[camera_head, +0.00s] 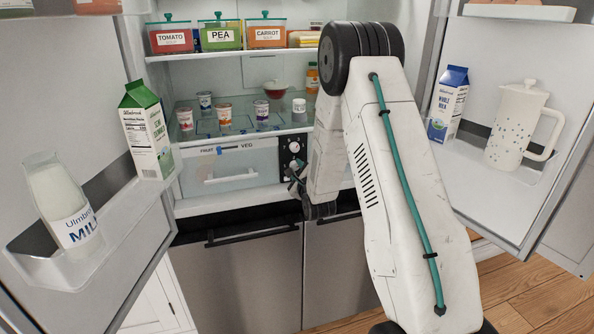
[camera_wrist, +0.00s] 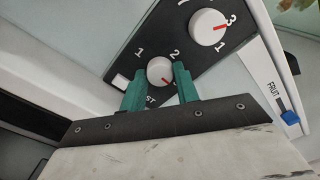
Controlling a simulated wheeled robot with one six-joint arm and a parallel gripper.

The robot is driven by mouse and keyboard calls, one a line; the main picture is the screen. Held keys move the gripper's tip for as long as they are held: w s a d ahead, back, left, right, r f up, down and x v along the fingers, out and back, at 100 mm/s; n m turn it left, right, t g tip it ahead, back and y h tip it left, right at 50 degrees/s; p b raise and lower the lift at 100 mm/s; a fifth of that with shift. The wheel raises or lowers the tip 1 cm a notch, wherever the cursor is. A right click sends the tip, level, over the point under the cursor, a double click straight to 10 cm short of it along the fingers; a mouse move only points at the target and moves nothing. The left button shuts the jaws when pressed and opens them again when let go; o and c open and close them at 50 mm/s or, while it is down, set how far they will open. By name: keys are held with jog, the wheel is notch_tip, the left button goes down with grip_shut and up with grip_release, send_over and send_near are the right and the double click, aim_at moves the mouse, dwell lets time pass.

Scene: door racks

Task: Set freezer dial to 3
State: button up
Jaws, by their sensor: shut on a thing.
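A black control panel (camera_head: 293,147) with white dials is beside the veg drawer inside the open fridge. In the wrist view it holds a lower white dial (camera_wrist: 159,69) and a larger upper white dial (camera_wrist: 208,27). My gripper (camera_wrist: 160,77) has its teal fingers on either side of the lower dial, shut on it. The lower dial's red mark points down, between the fingers; 1 and 2 are printed above it. Only part of a label, "ST", shows below; I cannot read which dial is the freezer's.
The veg drawer (camera_head: 228,165) is left of the panel. Several cups stand on the glass shelf above. Open doors flank the arm, with a green carton (camera_head: 147,130) and tilted milk bottle (camera_head: 60,200) left, a milk carton (camera_head: 447,103) and pitcher (camera_head: 517,125) right.

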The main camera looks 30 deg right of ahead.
jog(key=shift+f, duration=0.1)
jog(key=o, duration=1)
jog(key=shift+c, duration=0.2)
jog(key=v, duration=0.8)
